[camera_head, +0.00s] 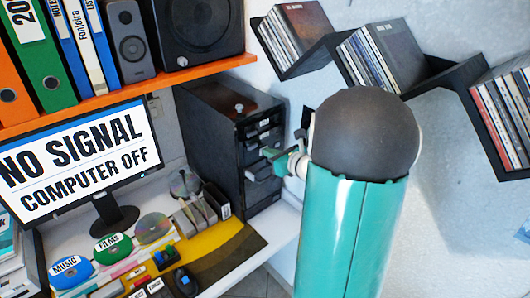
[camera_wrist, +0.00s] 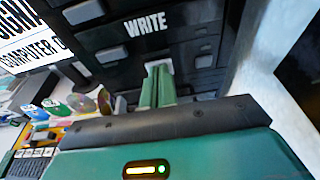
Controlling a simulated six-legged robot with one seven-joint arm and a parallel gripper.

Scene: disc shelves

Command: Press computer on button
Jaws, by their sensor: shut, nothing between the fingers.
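The black computer tower (camera_head: 215,130) stands on the desk with several grey buttons and drive fronts on its face. The monitor (camera_head: 75,165) reads "NO SIGNAL COMPUTER OFF". My gripper (camera_head: 268,154) is shut and empty, its fingertips at the tower's front. In the wrist view, the green fingers of my gripper (camera_wrist: 157,78) point at the tower front (camera_wrist: 190,25), just below the word "WRITE". A pale patch shows right behind the fingertips; I cannot tell whether they touch it. Other grey buttons (camera_wrist: 112,55) lie to either side. Which one is the on button is not clear.
An orange shelf (camera_head: 180,76) with binders and speakers hangs above the desk. Black wall shelves (camera_head: 440,77) with discs are at right. Open floor shows below the desk edge.

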